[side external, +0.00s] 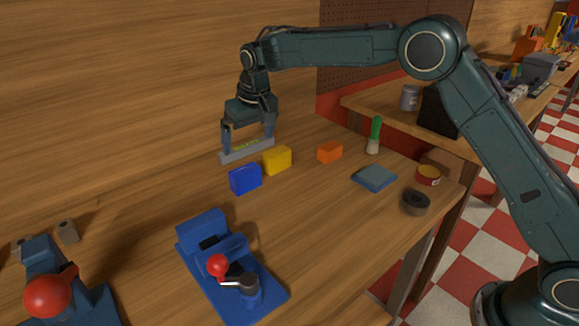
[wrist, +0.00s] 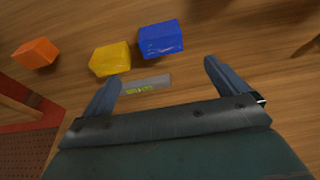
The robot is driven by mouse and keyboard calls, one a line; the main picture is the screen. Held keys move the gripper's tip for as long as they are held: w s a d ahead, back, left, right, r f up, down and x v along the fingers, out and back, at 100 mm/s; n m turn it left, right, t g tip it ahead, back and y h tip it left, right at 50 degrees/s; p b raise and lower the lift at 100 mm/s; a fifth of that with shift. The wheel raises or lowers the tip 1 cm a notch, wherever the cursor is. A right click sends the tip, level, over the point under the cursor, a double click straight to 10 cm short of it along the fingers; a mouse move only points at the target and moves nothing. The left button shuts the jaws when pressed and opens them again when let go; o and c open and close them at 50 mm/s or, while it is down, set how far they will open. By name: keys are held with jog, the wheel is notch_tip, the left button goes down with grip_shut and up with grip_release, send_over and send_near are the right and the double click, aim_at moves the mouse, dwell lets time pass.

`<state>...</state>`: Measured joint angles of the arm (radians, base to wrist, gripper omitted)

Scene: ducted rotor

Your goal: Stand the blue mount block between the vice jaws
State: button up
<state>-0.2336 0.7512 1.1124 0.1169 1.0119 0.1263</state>
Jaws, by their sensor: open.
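The blue mount block (side external: 245,179) sits on the wooden bench, left of and in front of a yellow block. In the wrist view the blue block (wrist: 161,38) lies beyond my fingertips, right of the yellow block. My gripper (side external: 248,146) is open above the bench, behind the blue block in the side view. Its spread fingers also show in the wrist view (wrist: 162,72), with no block between them. The blue vice (side external: 262,303) stands at the front of the bench. It has a red ball handle, and its jaw gap is small and dark in the side view.
A grey bar with a yellow-green label (side external: 240,153) lies by my fingertips; I cannot tell if it touches them. The yellow block (side external: 277,160) is close to the blue one. An orange block (side external: 329,152), brush (side external: 374,135) and blue pad (side external: 374,178) are right. Another red-ball device (side external: 48,295) is lower left.

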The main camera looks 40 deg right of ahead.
aim_at(244, 169)
jog(key=shift+f, duration=0.1)
jog(key=shift+x, duration=4.15)
jog(key=shift+w, duration=0.1)
jog(key=shift+x, duration=2.55)
jog(key=shift+a, duration=0.15)
jog(key=c, duration=1.2)
